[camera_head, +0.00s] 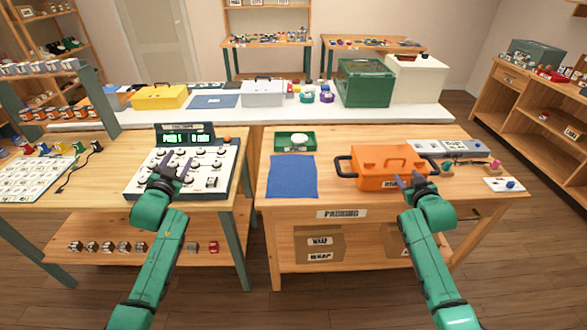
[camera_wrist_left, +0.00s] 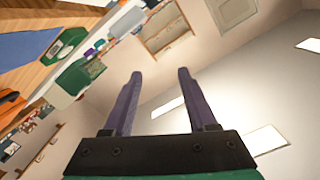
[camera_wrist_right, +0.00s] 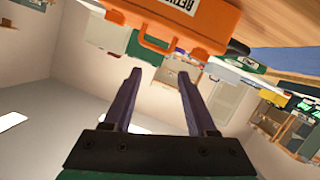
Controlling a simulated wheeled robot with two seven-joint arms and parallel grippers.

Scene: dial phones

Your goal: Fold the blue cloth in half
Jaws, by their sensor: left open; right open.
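The blue cloth (camera_head: 292,177) lies flat and unfolded on the packing table, left of the orange case. Its edge also shows in the left wrist view (camera_wrist_left: 25,47) and in the right wrist view (camera_wrist_right: 285,58). My left gripper (camera_head: 171,162) is open and empty in front of the white panel with knobs, well left of the cloth. Its open fingers show in the left wrist view (camera_wrist_left: 160,85). My right gripper (camera_head: 411,181) is open and empty by the front right of the orange case, right of the cloth. Its fingers show in the right wrist view (camera_wrist_right: 158,85).
The orange case (camera_head: 390,166) with black side handles stands right of the cloth. A green tray (camera_head: 295,149) with a white item lies behind the cloth. The white knob panel (camera_head: 205,178) stands on the left table. A gap separates the two tables.

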